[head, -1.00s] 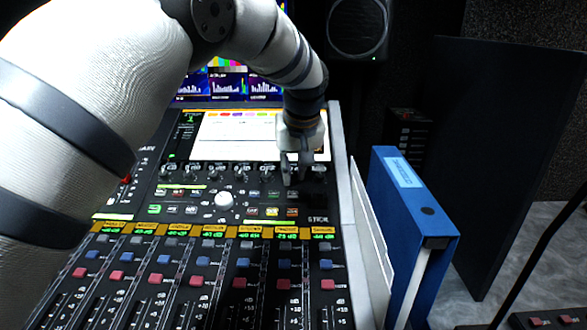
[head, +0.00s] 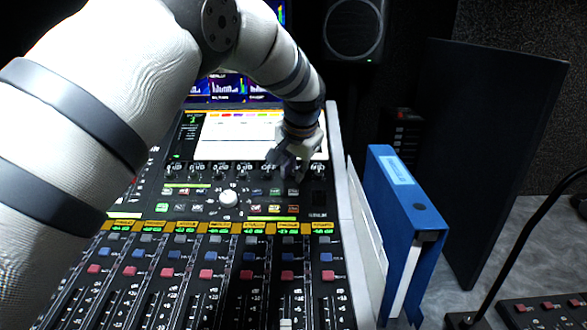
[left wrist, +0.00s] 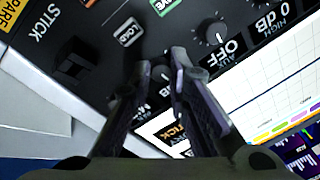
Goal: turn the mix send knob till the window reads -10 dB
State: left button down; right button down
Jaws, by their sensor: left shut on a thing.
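My left gripper (left wrist: 159,66) reaches down onto the right part of the knob row on the mixing console (head: 180,215), also seen in the head view (head: 290,174). In the left wrist view its two dark fingers are shut on a small dark knob (left wrist: 161,75), one on each side. The small window beside this knob is mostly hidden behind the fingers, so I cannot read it. The neighbouring knob (left wrist: 214,34) has a window reading OFF (left wrist: 223,55). A further window (left wrist: 267,18) reads 0 dB. My right gripper is not in view.
The console's bright screen (head: 235,135) lies just beyond the knobs. A white knob (head: 228,198) and rows of buttons sit nearer. A blue binder (head: 400,200) stands close to the console's right side. A speaker (head: 354,30) is at the back.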

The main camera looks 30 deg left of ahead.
pick_arm(q)
jog(key=shift+m, duration=0.6)
jog(key=c, duration=1.5)
grip_release()
jog(key=v, duration=1.2)
jog(key=shift+s, duration=0.15)
